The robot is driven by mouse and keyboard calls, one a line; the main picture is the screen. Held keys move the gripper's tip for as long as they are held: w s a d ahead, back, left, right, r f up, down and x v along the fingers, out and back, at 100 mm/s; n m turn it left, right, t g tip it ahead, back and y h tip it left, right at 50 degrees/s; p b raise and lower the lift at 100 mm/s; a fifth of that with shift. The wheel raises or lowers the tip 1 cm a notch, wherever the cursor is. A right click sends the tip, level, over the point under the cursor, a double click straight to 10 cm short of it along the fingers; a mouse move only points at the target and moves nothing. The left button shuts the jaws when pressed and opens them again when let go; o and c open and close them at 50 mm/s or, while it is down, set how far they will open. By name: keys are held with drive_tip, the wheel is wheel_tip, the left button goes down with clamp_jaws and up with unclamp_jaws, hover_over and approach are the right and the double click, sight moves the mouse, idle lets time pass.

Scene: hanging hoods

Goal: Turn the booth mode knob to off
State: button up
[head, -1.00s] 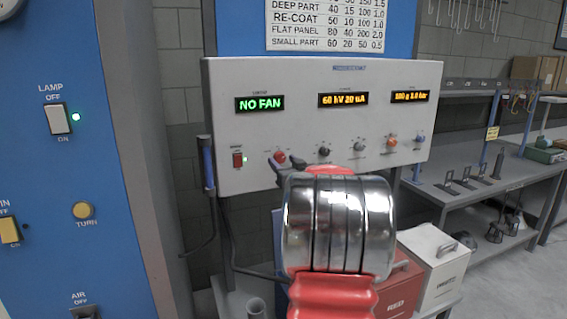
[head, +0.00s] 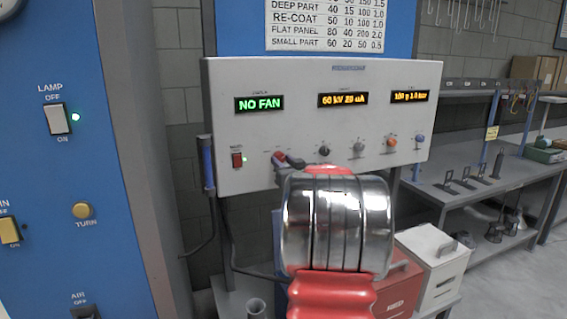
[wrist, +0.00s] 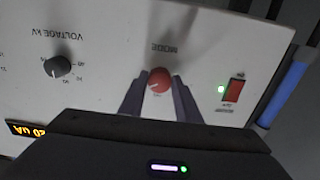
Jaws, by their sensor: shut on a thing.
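The mode knob is the round red knob (head: 280,156) at the lower left of the white control panel (head: 300,120). It also shows in the wrist view (wrist: 159,80), under the upside-down word MODE, with a white pointer mark toward the lower left of that picture. My gripper (wrist: 159,92) has one dark finger on each side of the knob and is shut on it. In the head view, my gripper (head: 287,159) reaches the panel face and partly covers the knob. The scale words around the knob are too small to read.
A red lit switch (wrist: 236,91) sits beside the mode knob. A dark voltage knob (wrist: 57,66) is on its other side, with more knobs further along. A blue handle (head: 207,167) hangs at the panel's left edge.

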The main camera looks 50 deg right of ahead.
drive_tip(key=shift+n, duration=0.5)
drive_tip(key=n, duration=1.1)
idle(0.6)
drive_tip(key=o, duration=1.1)
drive_tip(key=shift+c, duration=0.2)
drive_tip(key=shift+s, duration=0.1)
drive_tip(key=v, duration=1.3)
drive_tip(key=shift+s+a, duration=0.15)
drive_tip(key=shift+s, duration=0.15)
